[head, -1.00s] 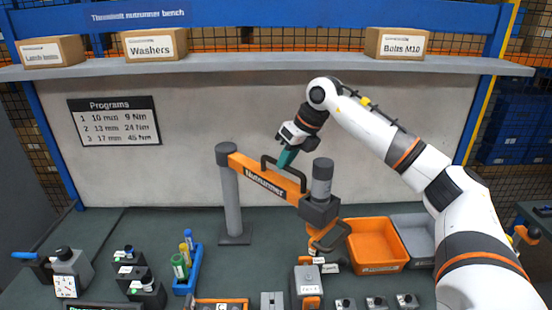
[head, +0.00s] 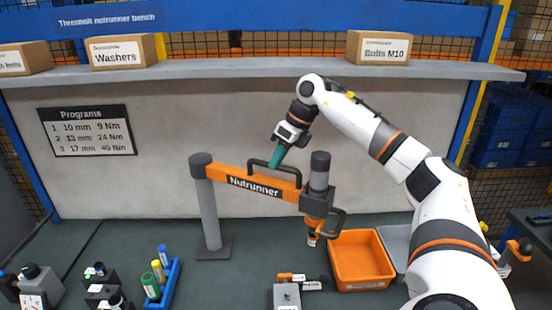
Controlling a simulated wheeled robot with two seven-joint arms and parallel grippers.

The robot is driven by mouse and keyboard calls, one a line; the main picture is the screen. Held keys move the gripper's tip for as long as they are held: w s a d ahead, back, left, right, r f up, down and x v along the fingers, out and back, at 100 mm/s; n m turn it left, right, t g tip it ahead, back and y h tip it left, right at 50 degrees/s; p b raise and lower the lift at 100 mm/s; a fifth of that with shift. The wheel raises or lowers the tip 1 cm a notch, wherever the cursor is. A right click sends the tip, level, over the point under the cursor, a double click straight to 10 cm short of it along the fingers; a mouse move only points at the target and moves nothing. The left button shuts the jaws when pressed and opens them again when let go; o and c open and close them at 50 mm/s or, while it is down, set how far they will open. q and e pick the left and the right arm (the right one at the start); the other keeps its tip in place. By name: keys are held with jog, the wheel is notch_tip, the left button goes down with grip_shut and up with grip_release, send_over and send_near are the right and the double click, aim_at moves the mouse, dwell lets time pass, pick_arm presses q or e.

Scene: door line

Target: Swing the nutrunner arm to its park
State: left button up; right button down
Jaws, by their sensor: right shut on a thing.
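The orange nutrunner arm (head: 222,177) reaches right from the top of its grey post (head: 210,218) in the head view, roughly along the back panel. Its dark tool head (head: 318,196) hangs at the right end, beside the left edge of the orange bin. A black bar handle (head: 262,165) stands on top of the arm. My right gripper (head: 276,159), with teal fingers, is shut on this handle from above; the fingertips partly cover it. I cannot make out a marked park. My left gripper is not in view.
An orange bin (head: 361,262) and a grey bin (head: 396,240) stand at right. A blue tray (head: 172,287) of coloured markers and dark blocks are at front left. A grey fixture (head: 286,296) is front centre. A shelf (head: 250,68) with boxes runs above. The bench behind the arm looks clear.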

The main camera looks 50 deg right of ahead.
jog(key=c, duration=1.4)
grip_release()
jog(key=v, duration=1.2)
notch_tip(320, 180, up, 7)
jog(key=p, duration=0.7)
jog(key=shift+p, duration=0.4)
